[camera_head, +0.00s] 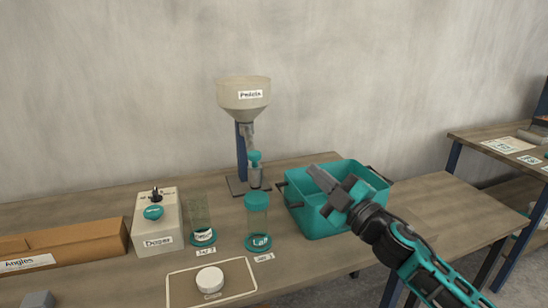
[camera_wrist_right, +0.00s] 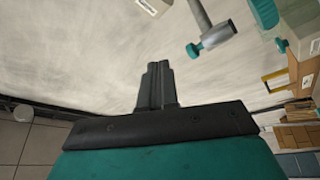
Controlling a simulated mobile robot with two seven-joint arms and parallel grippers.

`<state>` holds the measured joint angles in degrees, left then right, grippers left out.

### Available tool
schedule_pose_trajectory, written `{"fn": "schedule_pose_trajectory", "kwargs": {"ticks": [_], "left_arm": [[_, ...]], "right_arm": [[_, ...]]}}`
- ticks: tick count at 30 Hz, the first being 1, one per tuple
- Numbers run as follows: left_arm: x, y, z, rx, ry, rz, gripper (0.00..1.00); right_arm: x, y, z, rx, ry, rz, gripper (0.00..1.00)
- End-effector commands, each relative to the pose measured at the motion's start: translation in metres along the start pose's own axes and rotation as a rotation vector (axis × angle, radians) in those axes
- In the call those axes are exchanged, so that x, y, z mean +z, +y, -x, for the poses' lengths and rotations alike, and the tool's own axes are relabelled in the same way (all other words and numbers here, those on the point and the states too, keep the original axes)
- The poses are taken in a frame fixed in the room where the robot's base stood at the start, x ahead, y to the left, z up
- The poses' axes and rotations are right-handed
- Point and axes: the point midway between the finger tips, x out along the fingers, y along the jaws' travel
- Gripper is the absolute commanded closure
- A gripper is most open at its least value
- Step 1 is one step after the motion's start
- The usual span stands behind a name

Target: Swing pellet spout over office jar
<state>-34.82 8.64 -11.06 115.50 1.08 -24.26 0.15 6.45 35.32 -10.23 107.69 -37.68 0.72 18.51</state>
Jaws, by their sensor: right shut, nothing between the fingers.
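The pellet hopper (camera_head: 244,92) is a beige funnel on a blue post at the back wall. Its grey spout (camera_head: 248,133) points down, with a teal knob (camera_head: 254,157) near its lower end; spout (camera_wrist_right: 203,15) and knob (camera_wrist_right: 193,49) also show in the right wrist view. Two clear jars stand in front: an open-looking one (camera_head: 199,217) at left and a teal-topped one (camera_head: 257,222) at right. Their labels are too small to tell which is the office jar. My right gripper (camera_head: 313,172) is shut and empty, above the teal crate, right of the spout. My left gripper is not seen.
The teal crate (camera_head: 318,223) stands right of the jars. A beige control box (camera_head: 158,222) and a cardboard box (camera_head: 62,246) lie to the left. A white round lid (camera_head: 210,277) lies on a mat at the front. A second table (camera_head: 490,137) is at right.

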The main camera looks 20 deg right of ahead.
Motion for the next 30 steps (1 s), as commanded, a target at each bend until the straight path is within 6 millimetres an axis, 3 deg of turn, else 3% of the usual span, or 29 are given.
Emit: {"fn": "schedule_pose_trajectory", "kwargs": {"ticks": [3, 6, 17, 23, 30], "left_arm": [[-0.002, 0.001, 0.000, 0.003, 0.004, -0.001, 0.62], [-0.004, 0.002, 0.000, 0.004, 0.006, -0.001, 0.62], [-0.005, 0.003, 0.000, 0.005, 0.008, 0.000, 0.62], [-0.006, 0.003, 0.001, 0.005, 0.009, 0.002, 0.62], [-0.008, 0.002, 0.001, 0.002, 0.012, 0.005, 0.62]], "right_arm": [[-0.010, 0.020, -0.017, -0.086, 0.186, 0.164, 1.00], [-0.013, 0.031, -0.021, -0.196, 0.313, 0.288, 1.00], [0.013, 0.055, -0.003, -0.541, 0.475, 0.515, 1.00], [0.012, 0.049, -0.009, -0.565, 0.483, 0.522, 1.00], [-0.003, 0.021, -0.044, -0.561, 0.486, 0.520, 1.00]]}}
